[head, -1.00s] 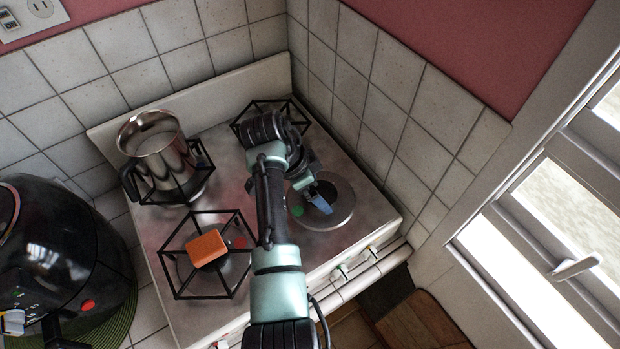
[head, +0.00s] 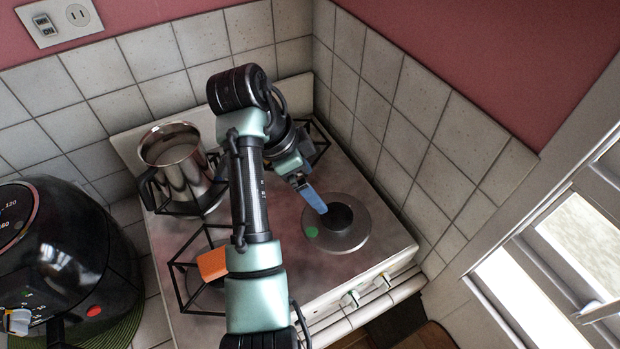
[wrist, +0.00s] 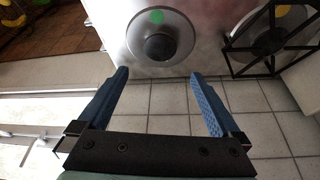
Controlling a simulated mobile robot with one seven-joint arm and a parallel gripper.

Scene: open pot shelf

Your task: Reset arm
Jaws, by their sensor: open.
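My gripper (head: 314,199) is raised above the right front part of the stove (head: 290,283) in the head view. In the wrist view its two blue fingers (wrist: 160,85) are spread wide with nothing between them. My arm hides part of the stove.
A steel pot (head: 176,165) stands on the back left burner. An orange block (head: 212,264) sits at the front left burner, partly hidden by my arm. A black appliance (head: 65,250) stands at the left. Tiled walls (head: 400,125) close in the back and right; a window (head: 590,255) is at the right.

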